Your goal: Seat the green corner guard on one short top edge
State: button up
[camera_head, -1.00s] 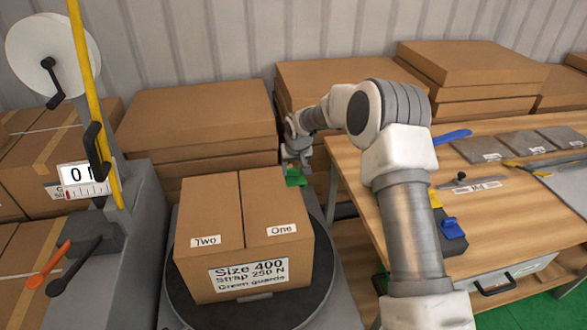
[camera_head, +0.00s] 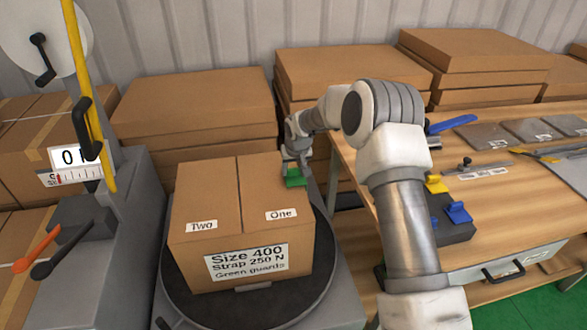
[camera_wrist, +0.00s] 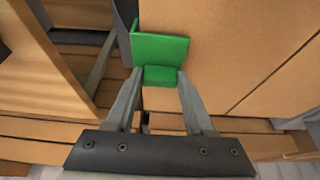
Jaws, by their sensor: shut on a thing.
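A brown carton (camera_head: 235,220) stands on a dark round turntable (camera_head: 322,262). Its top has flaps labelled Two and One, and its front label reads Size 400, Strap 250 N, Green guards. My gripper (camera_head: 296,168) is shut on the green corner guard (camera_head: 295,179), at the carton's right top edge near the back corner. In the wrist view, the L-shaped green guard (camera_wrist: 160,50) sits between the fingertips of my gripper (camera_wrist: 160,78), with cardboard beside and beneath it. I cannot tell whether the guard touches the carton.
A strapping stand with a yellow bar (camera_head: 82,95) and a force display (camera_head: 77,160) stands left. A wooden bench (camera_head: 500,215) at right holds yellow and blue guards (camera_head: 457,212) in a dark holder. Flat carton stacks (camera_head: 195,110) line the back.

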jog(key=shift+f, duration=0.15)
dwell(0.5)
jog(key=o, duration=1.4)
jog(key=v, duration=1.7)
jog(key=shift+r, duration=0.25)
